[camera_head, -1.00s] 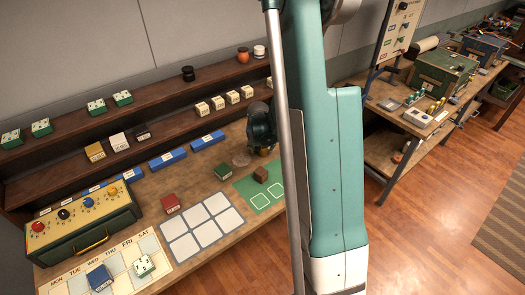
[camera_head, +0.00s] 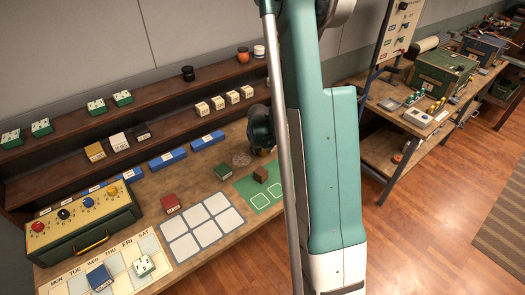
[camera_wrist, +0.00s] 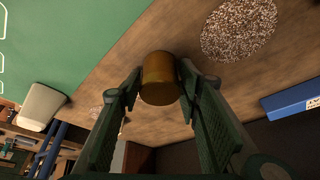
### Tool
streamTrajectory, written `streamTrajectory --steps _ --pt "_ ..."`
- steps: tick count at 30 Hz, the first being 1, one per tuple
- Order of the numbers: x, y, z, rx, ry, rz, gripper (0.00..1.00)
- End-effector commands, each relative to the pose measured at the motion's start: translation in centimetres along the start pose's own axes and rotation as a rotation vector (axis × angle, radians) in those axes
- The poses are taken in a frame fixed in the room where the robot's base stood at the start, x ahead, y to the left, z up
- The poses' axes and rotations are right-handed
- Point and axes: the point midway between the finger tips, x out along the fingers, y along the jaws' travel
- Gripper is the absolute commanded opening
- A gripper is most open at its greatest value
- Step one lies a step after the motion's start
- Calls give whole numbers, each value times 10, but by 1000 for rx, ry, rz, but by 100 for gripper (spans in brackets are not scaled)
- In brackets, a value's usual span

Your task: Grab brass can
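The brass can (camera_wrist: 160,80) is a small golden-brown cylinder on the wooden workbench. In the wrist view it sits between the two fingertips of my gripper (camera_wrist: 160,86), with a finger close on each side. I cannot tell whether both fingers press on it. In the head view my dark gripper (camera_head: 260,128) is over the bench beside my arm. The can (camera_head: 265,152) shows only partly below it, the rest being hidden by the gripper and arm.
A round speckled disc (camera_wrist: 239,28) lies beside the can. Blue labelled boxes (camera_head: 207,140) line the bench's back below the shelves.

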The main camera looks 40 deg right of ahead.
Motion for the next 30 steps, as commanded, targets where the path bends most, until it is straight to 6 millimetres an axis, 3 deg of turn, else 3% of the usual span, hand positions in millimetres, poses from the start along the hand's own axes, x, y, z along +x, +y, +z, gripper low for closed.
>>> streamTrajectory --steps 1,4,19,30 --pt "0 0 0 0 0 0 27" --pt "0 0 0 0 0 0 15" --pt "-5 0 -2 0 0 0 14" --pt "-36 0 -14 0 0 0 14"
